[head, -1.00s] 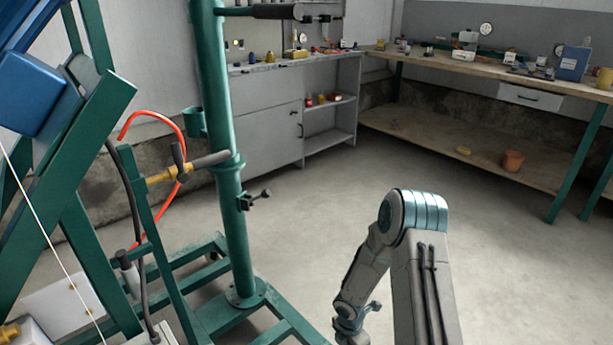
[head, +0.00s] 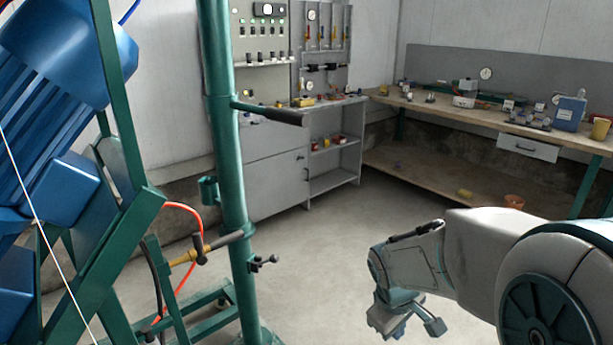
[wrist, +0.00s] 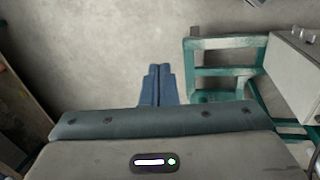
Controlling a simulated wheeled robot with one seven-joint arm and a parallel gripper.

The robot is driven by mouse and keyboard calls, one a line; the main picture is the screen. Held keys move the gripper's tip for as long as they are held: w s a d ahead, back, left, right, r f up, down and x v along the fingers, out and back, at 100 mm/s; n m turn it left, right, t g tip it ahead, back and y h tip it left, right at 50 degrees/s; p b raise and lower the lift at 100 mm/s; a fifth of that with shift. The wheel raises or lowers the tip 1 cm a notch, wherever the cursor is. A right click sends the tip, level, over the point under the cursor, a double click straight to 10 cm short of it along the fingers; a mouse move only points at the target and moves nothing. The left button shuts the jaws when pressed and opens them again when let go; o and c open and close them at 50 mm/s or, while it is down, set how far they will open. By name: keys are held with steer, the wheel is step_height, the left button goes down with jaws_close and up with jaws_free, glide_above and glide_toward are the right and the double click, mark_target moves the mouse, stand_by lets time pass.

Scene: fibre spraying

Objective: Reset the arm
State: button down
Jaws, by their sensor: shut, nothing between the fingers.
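My arm (head: 478,262) reaches in from the lower right of the head view. Its elbow is large and close, and its forearm extends left to the wrist, which points down over the bare floor. In the wrist view my gripper (wrist: 157,68) points at the concrete floor, its two blue fingers together with nothing between them. It touches nothing that I can see. The fingertips are hard to make out in the head view.
A green post (head: 228,180) with a side handle and a blue motor on a green frame (head: 130,225) stand at left. A red hose (head: 187,215) hangs between them. A grey cabinet (head: 265,185) and a wooden workbench (head: 470,110) line the back. The middle floor (head: 330,240) is open.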

steer(key=s+a+r+m+t+y+p, duration=0.1)
steer(key=s+a+r+m+y+p, duration=0.1)
steer(key=s+r+m+p, duration=0.4)
steer(key=s+a+r+m, duration=0.1)
steer(key=s+r, duration=0.3)
steer(key=r, duration=0.4)
steer(key=shift+s+r, duration=0.2)
steer(key=shift+s, duration=0.05)
steer(key=shift+a, duration=0.15)
